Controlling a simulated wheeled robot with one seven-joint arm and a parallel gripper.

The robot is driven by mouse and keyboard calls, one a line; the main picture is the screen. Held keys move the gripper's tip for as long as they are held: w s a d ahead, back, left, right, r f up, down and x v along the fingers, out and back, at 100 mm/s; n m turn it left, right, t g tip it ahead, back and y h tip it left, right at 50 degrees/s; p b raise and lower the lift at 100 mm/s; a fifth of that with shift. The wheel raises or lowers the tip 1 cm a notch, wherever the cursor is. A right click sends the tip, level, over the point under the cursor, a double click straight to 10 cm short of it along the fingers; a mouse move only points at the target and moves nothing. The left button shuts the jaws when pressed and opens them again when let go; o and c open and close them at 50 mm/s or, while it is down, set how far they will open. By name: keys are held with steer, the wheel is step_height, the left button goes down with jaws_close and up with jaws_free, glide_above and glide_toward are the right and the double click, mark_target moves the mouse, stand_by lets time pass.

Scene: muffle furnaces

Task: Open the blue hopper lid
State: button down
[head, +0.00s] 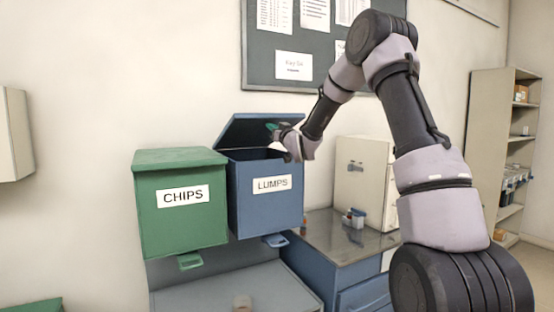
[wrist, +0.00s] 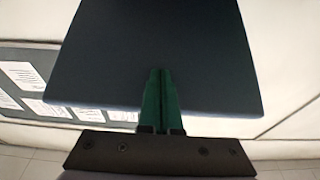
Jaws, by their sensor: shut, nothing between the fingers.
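The blue hopper (head: 266,205), labelled LUMPS, hangs on the wall with its lid (head: 262,128) raised well up and tilted back, so the dark opening shows beneath it. My gripper (head: 272,127) is at the lid's underside, over the opening, near the right side. In the wrist view the lid (wrist: 155,50) fills the upper middle as a dark panel. The green fingers of my gripper (wrist: 160,75) are closed together and overlap the panel's lower edge. Nothing is between them. Whether the fingertips touch the lid I cannot tell.
A green hopper (head: 180,215) labelled CHIPS, lid shut, stands close on the left. A notice board (head: 270,70) is on the wall behind. A cream furnace (head: 365,175) and a blue cabinet (head: 350,285) stand to the right, with a shelf unit (head: 490,130) farther right.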

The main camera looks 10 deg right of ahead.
mark_target(269, 115)
steer(key=shift+w+a+r, duration=0.2)
steer(key=shift+w+r, duration=0.45)
steer(key=shift+r, duration=0.35)
steer(key=shift+w+a+r, duration=0.2)
steer(key=shift+w+r, duration=0.45)
steer(key=shift+r, duration=0.35)
steer(key=shift+w+r, duration=0.1)
steer(key=shift+w+a+r, duration=0.2)
steer(key=shift+w+r, duration=0.3)
steer(key=shift+r, duration=0.05)
steer(key=shift+w+a+r, duration=0.15)
steer(key=shift+w+r, duration=0.3)
steer(key=shift+r, duration=0.05)
steer(key=shift+w+a+r, duration=0.15)
steer(key=shift+w+r, duration=0.4)
steer(key=shift+w+a+r, duration=0.3)
steer(key=shift+w+r, duration=0.4)
steer(key=shift+w, duration=0.2)
steer(key=shift+w+a+r, duration=0.25)
steer(key=shift+w+r, duration=0.45)
steer(key=shift+w, duration=0.15)
